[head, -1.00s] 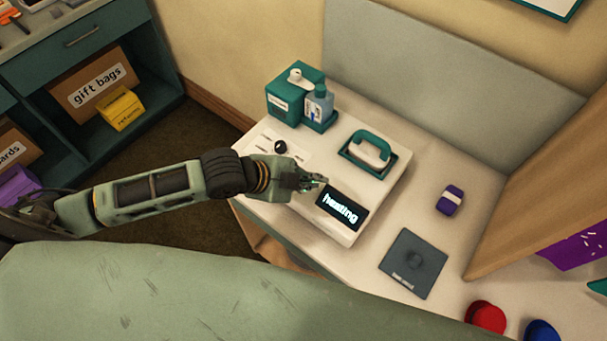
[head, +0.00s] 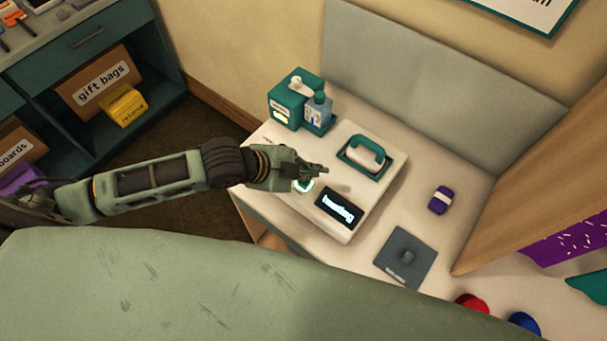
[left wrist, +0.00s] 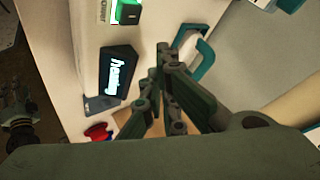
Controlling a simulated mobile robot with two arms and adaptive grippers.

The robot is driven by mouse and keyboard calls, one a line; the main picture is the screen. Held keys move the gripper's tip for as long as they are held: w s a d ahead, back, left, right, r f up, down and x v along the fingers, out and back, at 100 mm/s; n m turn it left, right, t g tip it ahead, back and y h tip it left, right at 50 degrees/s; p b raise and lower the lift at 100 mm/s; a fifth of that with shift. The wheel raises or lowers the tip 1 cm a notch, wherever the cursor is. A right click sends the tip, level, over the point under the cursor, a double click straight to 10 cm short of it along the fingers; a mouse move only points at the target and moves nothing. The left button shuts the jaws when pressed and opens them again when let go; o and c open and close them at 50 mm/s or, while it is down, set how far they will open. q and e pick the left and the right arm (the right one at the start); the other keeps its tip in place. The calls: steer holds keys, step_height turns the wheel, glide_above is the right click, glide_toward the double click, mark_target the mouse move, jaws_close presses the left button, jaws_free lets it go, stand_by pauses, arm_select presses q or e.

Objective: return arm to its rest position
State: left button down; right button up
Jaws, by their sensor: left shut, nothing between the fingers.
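My left gripper (head: 316,171) is shut and empty, held over the left part of a white machine (head: 347,232) on the counter. The machine has a black display (head: 340,208) reading "heating", a lit button (head: 303,186) beside the gripper, and a teal-handled piece (head: 366,154) at its back. In the left wrist view the shut fingers (left wrist: 163,75) sit right of the display (left wrist: 118,72), with a green lit button (left wrist: 130,14) at the top. The dial at the machine's left end is hidden behind my arm. My right gripper is not in view.
A teal box (head: 289,98) and a bottle (head: 318,109) stand behind the machine. A purple item (head: 441,199), a grey pad (head: 406,257), and red (head: 472,302) and blue (head: 524,324) round items lie to the right. Shelves with a gift bags box (head: 101,86) stand left.

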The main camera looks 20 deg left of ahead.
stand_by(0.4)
arm_select(q)
steer(key=s+a+f+n+g+y, duration=0.25)
steer(key=s+a+n, duration=0.25)
steer(key=s+n, duration=0.3)
steer(key=s+a+f+n+g+y, duration=0.1)
steer(key=s+a+n+y, duration=0.3)
steer(key=s+n, duration=0.45)
step_height(320, 180, down, 29)
steer(key=s+b, duration=0.1)
steer(key=b, duration=0.4)
steer(key=s+a+f+m+g+b, duration=0.1)
steer(key=s+a+f+g+b, duration=0.1)
steer(key=s+f, duration=1.6)
step_height(320, 180, down, 4)
steer(key=shift+a+r+b, duration=0.1)
steer(key=shift+a+b, duration=0.45)
steer(key=shift+b, duration=0.6)
